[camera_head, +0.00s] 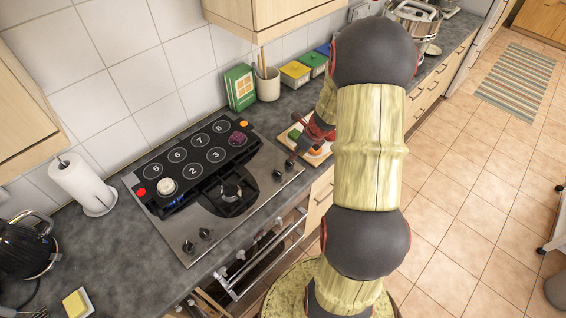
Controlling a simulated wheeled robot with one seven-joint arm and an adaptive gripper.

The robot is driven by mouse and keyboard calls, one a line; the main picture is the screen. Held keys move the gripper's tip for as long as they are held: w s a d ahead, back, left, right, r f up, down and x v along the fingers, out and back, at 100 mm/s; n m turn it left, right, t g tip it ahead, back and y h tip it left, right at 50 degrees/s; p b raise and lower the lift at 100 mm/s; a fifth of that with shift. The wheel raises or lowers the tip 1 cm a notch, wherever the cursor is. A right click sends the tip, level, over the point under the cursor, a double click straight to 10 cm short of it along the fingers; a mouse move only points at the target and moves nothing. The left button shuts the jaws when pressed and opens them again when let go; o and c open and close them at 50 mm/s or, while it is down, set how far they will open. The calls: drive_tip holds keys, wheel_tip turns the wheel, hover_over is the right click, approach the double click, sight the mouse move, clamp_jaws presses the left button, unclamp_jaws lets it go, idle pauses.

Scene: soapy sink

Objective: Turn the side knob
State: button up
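A black panel with numbered circles (200,155) sits on the steel cooktop (185,225). A white round knob-like piece (166,187) is at the panel's left end, near a red button (141,191). An orange button (244,124) and a purple round piece (237,139) are at its right end. A pair of dark knobs (205,234) stands at the cooktop's front left, and another pair (278,175) at its front right. I cannot tell which is the side knob.
A cutting board (318,154) with food lies right of the cooktop, beneath my gripper. A paper towel roll (84,183) and a black kettle (25,245) stand left. A green book (240,87) and utensil cup (268,85) stand behind. The floor at right is mostly clear.

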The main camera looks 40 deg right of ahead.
sight(289, 164)
drive_tip(key=shift+m, duration=0.5)
drive_tip(key=b+x, duration=0.2)
drive_tip(key=x, duration=0.6)
drive_tip(key=shift+d, duration=0.15)
drive_tip(key=shift+r, duration=0.1)
drive_tip(key=shift+c, duration=0.6)
clamp_jaws()
